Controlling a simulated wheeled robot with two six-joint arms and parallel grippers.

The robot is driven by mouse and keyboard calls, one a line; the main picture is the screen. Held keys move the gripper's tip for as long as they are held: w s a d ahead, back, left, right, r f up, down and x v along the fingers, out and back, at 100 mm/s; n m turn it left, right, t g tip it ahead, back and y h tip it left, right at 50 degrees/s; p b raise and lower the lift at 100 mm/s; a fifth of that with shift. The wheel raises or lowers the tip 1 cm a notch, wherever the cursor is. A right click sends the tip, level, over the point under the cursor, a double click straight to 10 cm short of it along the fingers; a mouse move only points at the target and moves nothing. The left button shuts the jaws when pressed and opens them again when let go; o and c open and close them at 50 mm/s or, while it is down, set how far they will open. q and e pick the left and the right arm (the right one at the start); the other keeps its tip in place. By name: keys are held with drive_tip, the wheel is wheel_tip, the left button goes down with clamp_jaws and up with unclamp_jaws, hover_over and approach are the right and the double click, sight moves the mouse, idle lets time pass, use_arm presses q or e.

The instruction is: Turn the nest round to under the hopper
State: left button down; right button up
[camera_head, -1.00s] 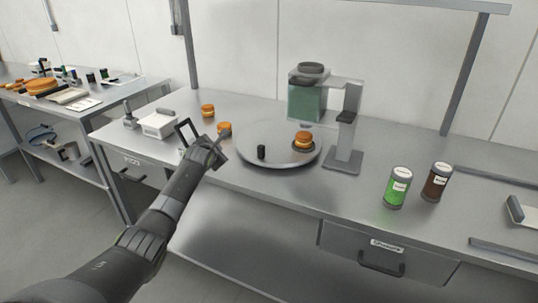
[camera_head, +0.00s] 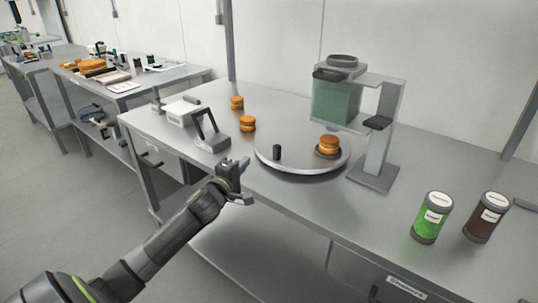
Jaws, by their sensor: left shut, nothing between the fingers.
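A round metal turntable (camera_head: 297,146) lies on the steel bench. An orange filled round (camera_head: 329,142) sits in a dark nest (camera_head: 326,154) on the turntable's right side. A short black peg (camera_head: 277,152) stands upright near its left edge. My left gripper (camera_head: 241,180) is shut and empty, in front and left of the turntable, apart from the peg. My right gripper is not in view.
Two more orange rounds (camera_head: 237,103) (camera_head: 248,124) lie left of the turntable, near a dark frame-like stand (camera_head: 209,131) and a white device (camera_head: 181,110). A green jar (camera_head: 432,217) and a brown jar (camera_head: 485,217) stand at right. Another cluttered table (camera_head: 130,88) is behind left.

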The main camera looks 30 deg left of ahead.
use_arm(q)
drive_tip(key=w, duration=0.2)
drive_tip(key=w+p, duration=0.1)
drive_tip(key=w, duration=0.2)
drive_tip(key=w+a+p, duration=0.1)
drive_tip(key=w, duration=0.2)
drive_tip(key=shift+w+r, duration=0.1)
drive_tip(key=shift+w, duration=0.15)
drive_tip(key=d, duration=0.2)
drive_tip(key=d+p, duration=0.1)
drive_tip(key=shift+s, duration=0.25)
drive_tip(key=shift+s+d, duration=0.1)
drive_tip(key=shift+d, duration=0.3)
